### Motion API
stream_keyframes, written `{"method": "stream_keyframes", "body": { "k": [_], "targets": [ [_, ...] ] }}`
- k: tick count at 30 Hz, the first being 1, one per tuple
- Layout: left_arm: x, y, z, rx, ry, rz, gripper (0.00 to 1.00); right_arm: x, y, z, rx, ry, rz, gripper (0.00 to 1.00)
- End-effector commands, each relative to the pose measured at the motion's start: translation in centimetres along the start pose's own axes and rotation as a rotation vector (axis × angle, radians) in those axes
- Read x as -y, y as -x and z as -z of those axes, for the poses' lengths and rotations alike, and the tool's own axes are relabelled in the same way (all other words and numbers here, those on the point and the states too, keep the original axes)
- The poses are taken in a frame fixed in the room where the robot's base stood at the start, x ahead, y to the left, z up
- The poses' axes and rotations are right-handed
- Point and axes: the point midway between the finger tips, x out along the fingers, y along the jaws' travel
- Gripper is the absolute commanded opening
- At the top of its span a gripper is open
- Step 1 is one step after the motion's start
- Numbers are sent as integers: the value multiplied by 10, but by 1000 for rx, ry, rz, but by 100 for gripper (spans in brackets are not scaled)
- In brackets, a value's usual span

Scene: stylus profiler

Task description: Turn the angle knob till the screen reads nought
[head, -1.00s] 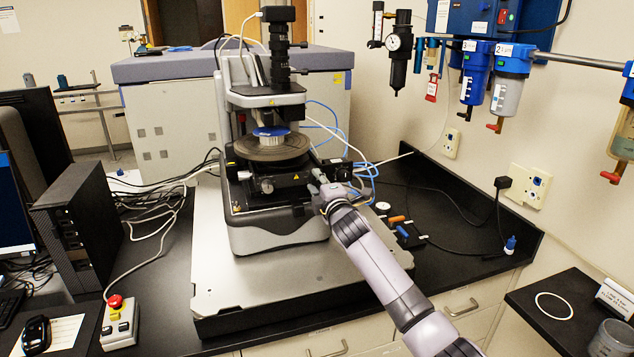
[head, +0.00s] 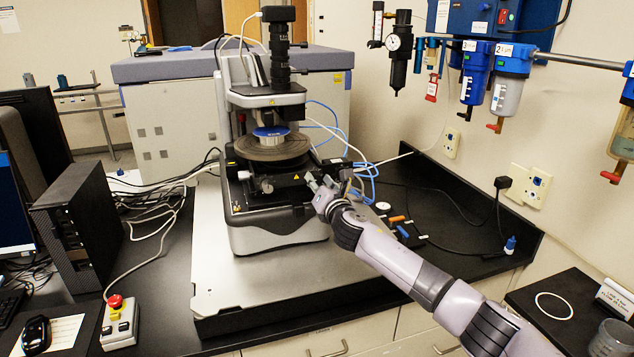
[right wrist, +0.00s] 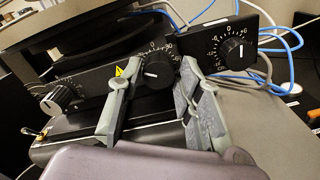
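My right gripper (head: 320,181) is at the front right of the profiler stage. In the right wrist view, its two grey fingers (right wrist: 158,67) stand apart, one on each side of a black knob (right wrist: 157,72) with a white pointer line and a numbered dial. Gaps show between the knob and the fingers. A second black knob (right wrist: 235,50) with a dial is on a box to the right. A silver knob (right wrist: 61,98) is on the left. Which one is the angle knob I cannot tell. A screen (head: 14,215) shows partly at the left edge; no reading is legible. My left gripper is out of view.
The profiler's round stage (head: 270,148) stands above the knobs. Blue cables (right wrist: 280,48) run behind the right-hand box. A control box with a red button (head: 117,302) is at the front left. Tools (head: 400,225) lie on the black bench to the right.

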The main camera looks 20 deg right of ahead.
Motion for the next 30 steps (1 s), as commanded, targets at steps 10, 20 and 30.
{"method": "stream_keyframes", "body": {
  "k": [10,20,30],
  "targets": [
    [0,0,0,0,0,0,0,-1,0,0,0,-5,-3,46],
    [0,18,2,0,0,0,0,-2,23,-3,-2,-5,-3,46],
    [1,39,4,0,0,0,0,-2,64,-2,-1,-5,-3,46]
  ]
}}
